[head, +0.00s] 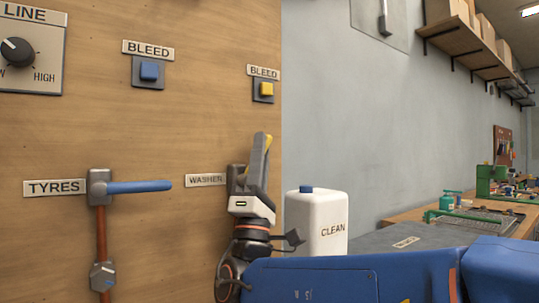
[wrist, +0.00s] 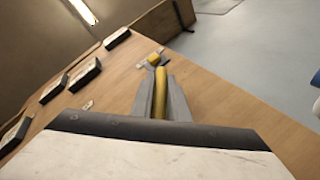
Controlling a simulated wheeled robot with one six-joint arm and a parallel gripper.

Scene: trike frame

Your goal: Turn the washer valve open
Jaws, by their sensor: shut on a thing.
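The washer valve's yellow lever (head: 268,142) shows as a thin strip at my gripper's fingers, right of the WASHER label (head: 205,180). My gripper (head: 262,155) points upward along the wooden panel and is shut on the lever. In the wrist view, the yellow lever (wrist: 160,92) runs lengthwise between the two grey fingers of my gripper (wrist: 162,100). The valve body is mostly hidden behind my gripper, so I cannot tell the lever's exact angle to it.
A yellow bleed button (head: 266,89) sits above my gripper. The TYRES valve has a blue lever (head: 140,187) pointing right. A blue bleed button (head: 149,71) is higher up. A white CLEAN jug (head: 317,222) stands right of my gripper, past the panel's edge.

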